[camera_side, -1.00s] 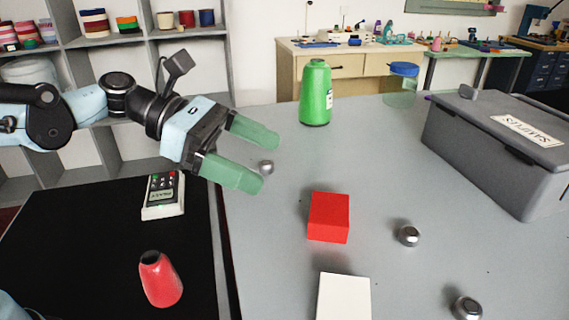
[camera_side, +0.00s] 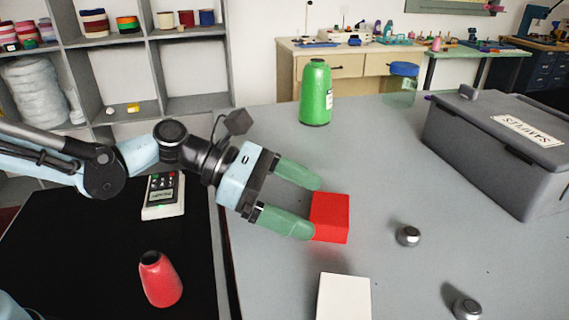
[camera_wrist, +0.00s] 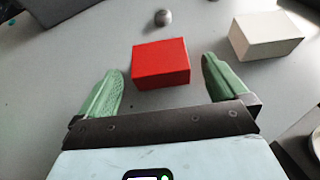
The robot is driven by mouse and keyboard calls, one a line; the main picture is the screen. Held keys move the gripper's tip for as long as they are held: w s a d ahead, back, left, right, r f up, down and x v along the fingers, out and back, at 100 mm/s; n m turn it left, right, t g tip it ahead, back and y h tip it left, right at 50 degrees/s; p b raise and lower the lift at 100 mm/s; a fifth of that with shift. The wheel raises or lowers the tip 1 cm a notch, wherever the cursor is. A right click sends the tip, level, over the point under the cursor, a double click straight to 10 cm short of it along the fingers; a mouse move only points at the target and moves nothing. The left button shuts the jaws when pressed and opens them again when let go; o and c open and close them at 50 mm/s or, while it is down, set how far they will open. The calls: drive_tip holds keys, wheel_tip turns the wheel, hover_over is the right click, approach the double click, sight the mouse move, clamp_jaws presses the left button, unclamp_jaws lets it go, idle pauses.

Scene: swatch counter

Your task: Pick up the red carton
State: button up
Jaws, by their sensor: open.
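The red carton (camera_side: 330,218) is a small box on the grey counter. It also shows in the wrist view (camera_wrist: 160,63), just beyond and between the fingertips. In the wrist view (camera_wrist: 162,72) gaps show on both sides of the carton. I cannot tell whether either finger touches it.
A white box (camera_side: 344,297) stands in front of the carton. Metal knobs (camera_side: 408,235) (camera_side: 467,308) lie to the right. A green bottle-shaped spool (camera_side: 315,93) stands behind, a grey lidded case (camera_side: 500,145) at right. A red cone (camera_side: 160,279) and a keypad device (camera_side: 163,195) are on the black mat.

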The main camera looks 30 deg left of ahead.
sight(320, 206)
drive_tip(key=shift+x, duration=2.5)
drive_tip(key=shift+c, duration=0.5)
drive_tip(key=c, duration=0.9)
drive_tip(key=shift+r, duration=0.15)
